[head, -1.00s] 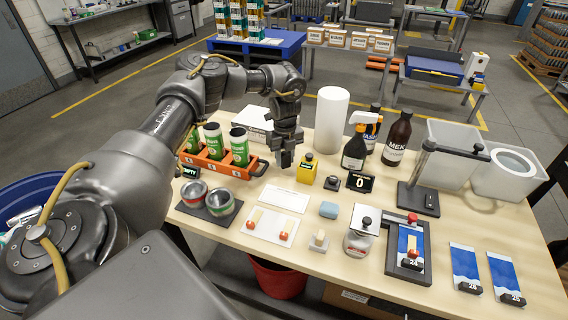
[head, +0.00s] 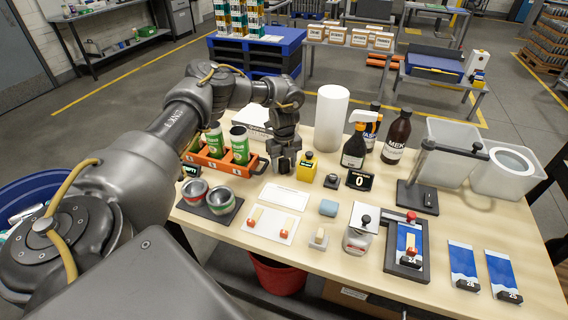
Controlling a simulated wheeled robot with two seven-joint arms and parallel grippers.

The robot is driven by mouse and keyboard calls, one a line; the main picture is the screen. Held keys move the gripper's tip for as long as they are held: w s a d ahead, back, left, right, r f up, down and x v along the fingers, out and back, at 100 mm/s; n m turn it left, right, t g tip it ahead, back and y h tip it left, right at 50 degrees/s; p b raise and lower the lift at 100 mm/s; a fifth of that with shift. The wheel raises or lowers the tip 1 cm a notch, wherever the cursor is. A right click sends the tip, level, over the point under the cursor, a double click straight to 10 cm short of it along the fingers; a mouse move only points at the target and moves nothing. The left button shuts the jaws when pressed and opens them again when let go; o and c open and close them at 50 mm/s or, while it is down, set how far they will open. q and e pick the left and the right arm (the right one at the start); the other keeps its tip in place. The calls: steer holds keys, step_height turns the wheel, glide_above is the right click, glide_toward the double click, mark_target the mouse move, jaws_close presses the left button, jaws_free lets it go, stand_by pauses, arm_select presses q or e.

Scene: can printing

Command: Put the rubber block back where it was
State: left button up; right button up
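I cannot tell for sure which piece is the rubber block. A blue-grey block (head: 328,208) lies on the bench near its middle. A small pale block on a grey base (head: 319,238) stands in front of it. My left gripper (head: 283,168) points down over the bench, behind the white sheet and left of the yellow container. Its fingers are small and dark here, so I cannot tell whether they are open, and no held object shows. My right gripper is not in view.
A yellow container (head: 307,167), a counter display (head: 360,181) and a spray bottle (head: 354,150) stand right of the gripper. An orange can carrier (head: 215,163) is at left. A white board (head: 270,226) with red-tipped tools and a printing fixture (head: 407,262) lie towards the front.

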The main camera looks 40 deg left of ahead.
mark_target(284, 159)
arm_select(q)
steer(key=shift+r, duration=0.1)
step_height(284, 159, up, 12)
steer(key=b, duration=0.2)
stand_by(0.3)
stand_by(0.5)
